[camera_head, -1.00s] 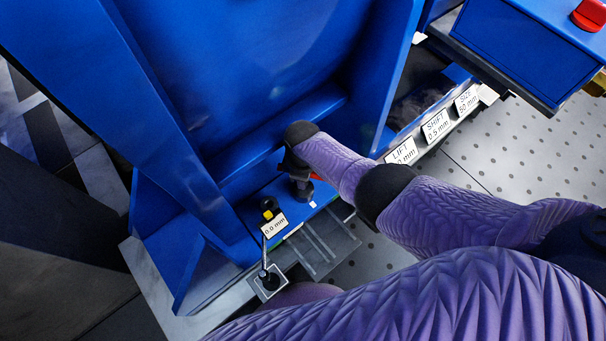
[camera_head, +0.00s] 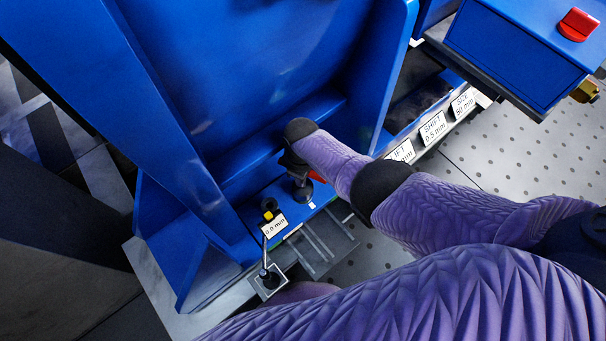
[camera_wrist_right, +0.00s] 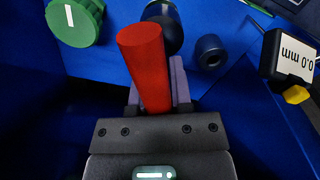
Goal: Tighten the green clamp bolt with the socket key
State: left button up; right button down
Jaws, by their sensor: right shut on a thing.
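My right gripper (camera_wrist_right: 155,100) is shut on a red handle (camera_wrist_right: 143,62), which I take to be the socket key; a little of its red shows in the head view (camera_head: 318,176). The handle tilts toward the wrist camera. A dark round piece (camera_wrist_right: 163,22) shows right behind the handle's top; I cannot tell if it belongs to the key. The green bolt head (camera_wrist_right: 75,20) with a white mark sits left of the key, apart from it, in the wrist view. It is hidden in the head view. My left gripper is out of view.
A gauge reading 0.0 mm (camera_head: 274,226) stands near the gripper on the blue base. A dark cylinder (camera_wrist_right: 210,52) sits right of the key. Label plates (camera_head: 433,128) line the ledge at the right. A blue box with a red button (camera_head: 577,24) is upper right.

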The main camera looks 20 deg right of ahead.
notch_tip(320, 180, up, 3)
jog(key=shift+f+p, duration=0.15)
jog(key=shift+p, duration=0.7)
jog(key=shift+r+p, duration=0.55)
jog(key=shift+r, duration=0.1)
jog(key=shift+r+p, duration=0.75)
jog(key=shift+r, duration=0.15)
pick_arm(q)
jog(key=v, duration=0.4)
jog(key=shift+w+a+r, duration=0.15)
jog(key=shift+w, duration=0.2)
pick_arm(e)
jog(key=shift+f, duration=0.1)
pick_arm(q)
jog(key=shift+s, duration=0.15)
